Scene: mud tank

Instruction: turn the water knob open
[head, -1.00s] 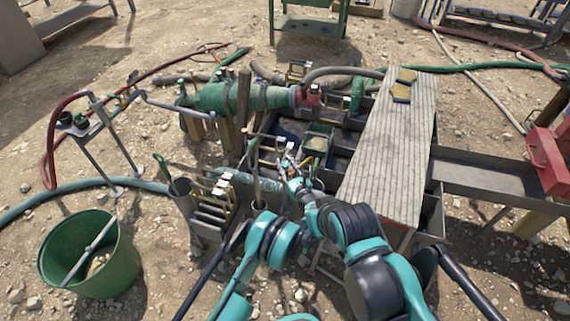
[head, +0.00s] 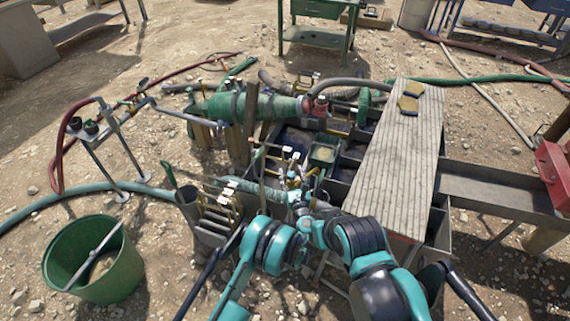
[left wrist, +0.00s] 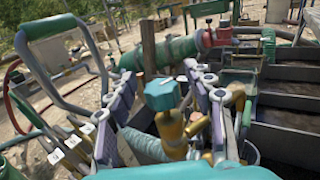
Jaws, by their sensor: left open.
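The water knob is a teal knob (left wrist: 162,94) on a brass valve (left wrist: 172,132), in the middle of the left wrist view. My left gripper (left wrist: 160,85) is open, with one finger to the left of the knob and the other to its right. The knob appears between the fingers; I cannot tell whether either finger touches it. In the head view my left gripper (head: 292,172) is small, over the near side of the tank, and the knob is hard to make out there.
A wooden plank (head: 393,165) lies across the tank on the right. A green pipe (head: 245,106) runs behind. A green bucket (head: 95,262) stands at the left. Upright handles (left wrist: 62,30) stand close left of the gripper in the left wrist view.

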